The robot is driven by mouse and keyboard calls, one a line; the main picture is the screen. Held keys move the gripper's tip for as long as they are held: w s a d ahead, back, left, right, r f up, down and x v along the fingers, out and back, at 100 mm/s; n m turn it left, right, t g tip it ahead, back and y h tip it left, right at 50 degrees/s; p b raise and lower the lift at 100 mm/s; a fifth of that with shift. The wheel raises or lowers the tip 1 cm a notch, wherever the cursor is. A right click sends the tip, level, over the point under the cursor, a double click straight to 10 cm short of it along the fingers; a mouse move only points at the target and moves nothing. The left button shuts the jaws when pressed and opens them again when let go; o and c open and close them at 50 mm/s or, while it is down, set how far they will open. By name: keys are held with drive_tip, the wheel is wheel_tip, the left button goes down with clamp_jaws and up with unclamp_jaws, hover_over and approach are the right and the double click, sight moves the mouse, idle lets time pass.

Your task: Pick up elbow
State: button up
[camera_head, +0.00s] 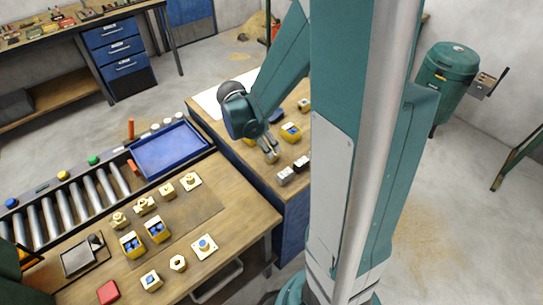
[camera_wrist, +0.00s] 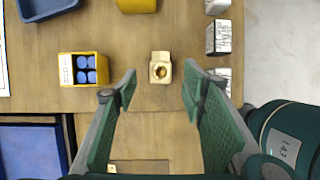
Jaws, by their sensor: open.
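A brass fitting (camera_wrist: 160,67) with a squarish body and a round open port facing up lies on the wooden bench in the wrist view. It looks like the elbow, though its side shape is hard to tell from above. My gripper (camera_wrist: 160,80) is open, its two green fingers spread left and right of the fitting, with nothing held. The fitting lies centred between the fingertips and slightly ahead of them; no contact shows. In the head view my gripper (camera_head: 271,154) points down over the right-hand bench, and I cannot make out the fitting below it.
A yellow bin with blue pieces (camera_wrist: 83,69) stands left of the fitting. Black-and-white boxes (camera_wrist: 218,38) line the right edge. A blue tray (camera_wrist: 45,8) is at the upper left. In the head view, several brass parts (camera_head: 145,205) lie on the near bench beside a roller conveyor (camera_head: 63,205).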

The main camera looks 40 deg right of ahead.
drive_tip(key=shift+d+f, duration=0.25)
drive_tip(key=shift+f, duration=0.3)
drive_tip(key=shift+f, duration=0.1)
drive_tip(key=shift+b+x, duration=0.4)
drive_tip(key=shift+x, duration=2.1)
drive_tip(key=c, duration=1.3)
